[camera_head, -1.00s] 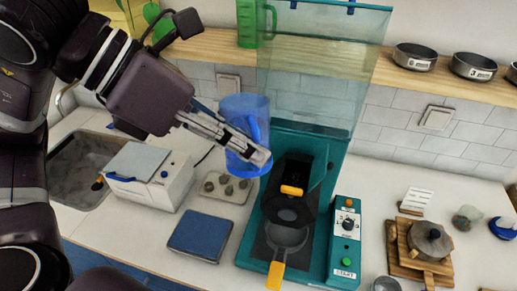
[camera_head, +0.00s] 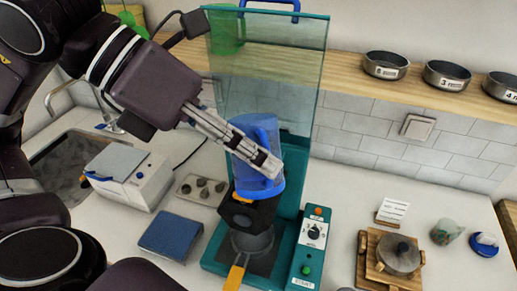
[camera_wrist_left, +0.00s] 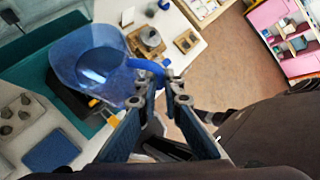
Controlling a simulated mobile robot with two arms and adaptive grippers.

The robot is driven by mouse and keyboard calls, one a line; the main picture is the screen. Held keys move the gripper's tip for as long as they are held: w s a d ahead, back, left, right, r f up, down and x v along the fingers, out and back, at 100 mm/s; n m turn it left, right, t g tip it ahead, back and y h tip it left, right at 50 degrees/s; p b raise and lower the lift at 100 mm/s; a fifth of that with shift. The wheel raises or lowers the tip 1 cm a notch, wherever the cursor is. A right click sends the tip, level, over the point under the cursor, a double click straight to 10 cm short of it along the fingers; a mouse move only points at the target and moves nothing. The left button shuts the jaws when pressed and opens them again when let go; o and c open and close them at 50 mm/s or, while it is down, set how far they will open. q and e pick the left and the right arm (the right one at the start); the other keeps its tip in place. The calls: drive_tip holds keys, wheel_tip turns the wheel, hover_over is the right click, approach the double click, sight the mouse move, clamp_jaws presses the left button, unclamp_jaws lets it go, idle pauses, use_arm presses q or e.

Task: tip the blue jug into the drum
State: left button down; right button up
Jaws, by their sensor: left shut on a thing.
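The translucent blue jug (camera_head: 247,125) is in the head view, about upright, with its base right over or just behind the black drum (camera_head: 248,213) of the teal machine. I cannot tell whether they touch. My left gripper (camera_head: 262,160) is shut on the jug's handle. In the left wrist view the fingertips (camera_wrist_left: 160,98) close on the blue handle, and the jug (camera_wrist_left: 88,62) hangs at the left with its wide mouth showing. Its contents cannot be made out. The jug hides part of the drum. My right gripper is not in view.
A clear raised shield (camera_head: 268,70) stands behind the jug. The machine's control panel (camera_head: 310,245) is at its right, and an orange-handled pan (camera_head: 250,244) is in front. A white box (camera_head: 130,175), stone tray (camera_head: 201,189) and blue pad (camera_head: 170,236) lie left.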

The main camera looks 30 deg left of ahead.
sight(253, 136)
use_arm(q)
drive_tip(key=shift+w+f, duration=0.1)
drive_tip(key=shift+h+b, duration=0.4)
drive_tip(key=shift+b, duration=0.1)
drive_tip(key=shift+w+a+r+n+g+h+b, duration=0.35)
drive_tip(key=shift+r+n+g+h+b, duration=0.25)
drive_tip(key=shift+g+b, duration=0.25)
drive_tip(key=shift+w+a+r+n+g+h+b, duration=0.1)
drive_tip(key=shift+w+a+n+g+h+b, duration=0.15)
drive_tip(key=shift+n+h+b, duration=0.4)
drive_tip(key=shift+a+r+m, duration=0.15)
drive_tip(key=shift+m, duration=0.1)
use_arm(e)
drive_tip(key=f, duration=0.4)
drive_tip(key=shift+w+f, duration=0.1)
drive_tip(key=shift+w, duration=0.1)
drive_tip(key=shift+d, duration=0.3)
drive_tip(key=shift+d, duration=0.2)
use_arm(q)
drive_tip(key=shift+w+a+h+b, duration=0.2)
drive_tip(key=shift+h+b, duration=0.05)
drive_tip(key=shift+b, duration=0.3)
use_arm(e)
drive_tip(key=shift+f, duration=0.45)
